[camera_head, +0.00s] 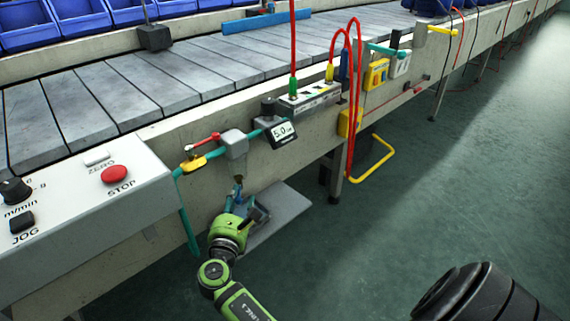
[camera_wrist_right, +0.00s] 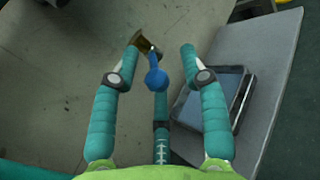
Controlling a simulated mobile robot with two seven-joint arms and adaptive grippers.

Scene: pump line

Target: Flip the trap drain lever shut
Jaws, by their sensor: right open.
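The drain lever (camera_wrist_right: 154,75) shows in the right wrist view as a short blue handle with a rounded blue end. It runs from a brass fitting (camera_wrist_right: 146,42) back toward my palm. In the head view the fitting (camera_head: 239,181) hangs below the grey trap body (camera_head: 234,143) on the conveyor's side. My right gripper (camera_head: 238,197) is just beneath it. In the right wrist view my right gripper (camera_wrist_right: 161,50) is open, its two teal fingers on either side of the lever with gaps. I cannot tell whether the third finger touches it. My left gripper is not in view.
A grey plate (camera_head: 290,212) sticks out low beside my gripper; a dark box (camera_wrist_right: 216,98) lies on it. A teal pipe (camera_head: 188,228) runs down on the left. The floor at right is clear.

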